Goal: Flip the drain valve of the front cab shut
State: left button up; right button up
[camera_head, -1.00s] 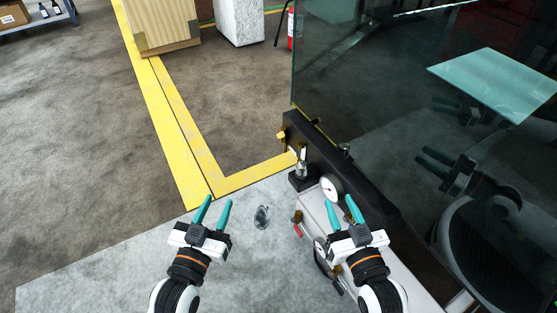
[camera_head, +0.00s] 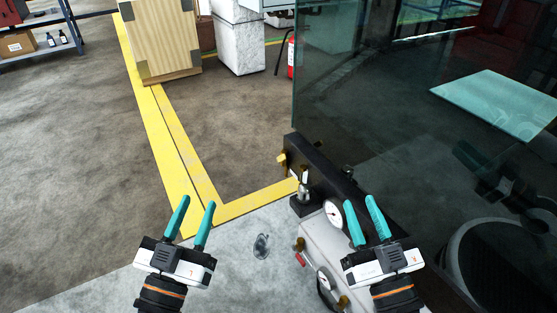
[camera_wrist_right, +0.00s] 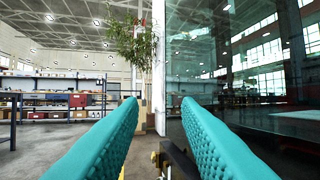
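A small valve with a red handle (camera_head: 300,259) and a brass body (camera_head: 299,243) sits on the left side of a pale grey unit (camera_head: 324,237) in the head view. A second brass fitting (camera_head: 343,301) shows lower down, partly cut off by the frame edge. I cannot tell for sure which is the drain valve. My left gripper (camera_head: 195,202) is open and empty, left of the unit and apart from it. My right gripper (camera_head: 360,200) is open and empty, over the unit's right side. Its two teal fingers also show apart in the right wrist view (camera_wrist_right: 158,100).
Two round gauges sit on the unit, an upper one (camera_head: 333,212) and a lower one (camera_head: 324,279). A black beam (camera_head: 325,170) and a large glass panel (camera_head: 375,95) stand behind and right. Open floor lies left.

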aim_at(280, 158)
jog(key=j+z, duration=0.1)
jog(key=z, duration=0.25)
jog(key=i+j+z, duration=0.1)
jog(key=z, duration=0.3)
jog(key=i+j+z, duration=0.15)
jog(key=j+z, duration=0.2)
jog(key=j, duration=0.7)
jog(key=j+z, duration=0.35)
jog(key=j, duration=2.05)
